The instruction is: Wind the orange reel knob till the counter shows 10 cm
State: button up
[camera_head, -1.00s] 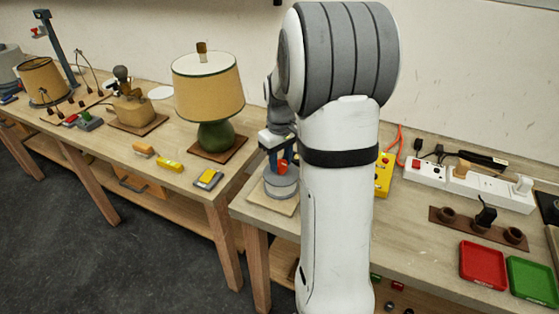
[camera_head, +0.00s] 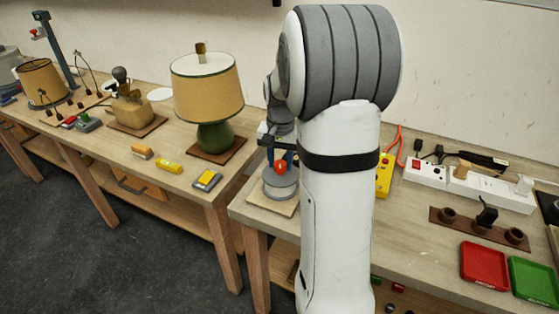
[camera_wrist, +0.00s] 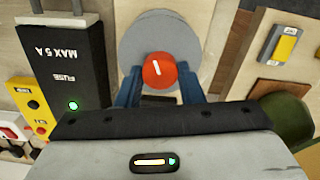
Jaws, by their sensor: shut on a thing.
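The orange-red reel knob (camera_wrist: 159,70) with a white mark sits on top of the grey round reel (camera_wrist: 150,28) in the wrist view. In the head view the knob (camera_head: 280,167) shows above the reel (camera_head: 281,186), which stands on a pale board at the left end of the near bench. My gripper (camera_wrist: 160,84) has its blue fingers on either side of the knob, shut on it. It also shows in the head view (camera_head: 281,160), partly behind my arm. I cannot make out a counter reading in either view.
A black fuse box (camera_wrist: 65,65) marked MAX 5 A stands left of the reel in the wrist view. A green lamp (camera_head: 214,135) stands on the other bench. A yellow box (camera_head: 384,176), a white power strip (camera_head: 480,186) and a red tray (camera_head: 483,265) are to the right.

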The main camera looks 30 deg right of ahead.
aim_at(281, 164)
jog(key=shift+s+f+m, duration=0.15)
jog(key=shift+m, duration=0.95)
jog(key=o, duration=1)
jog(key=shift+r, duration=0.25)
jog(key=shift+r, duration=0.3)
notch_tip(281, 164, up, 7)
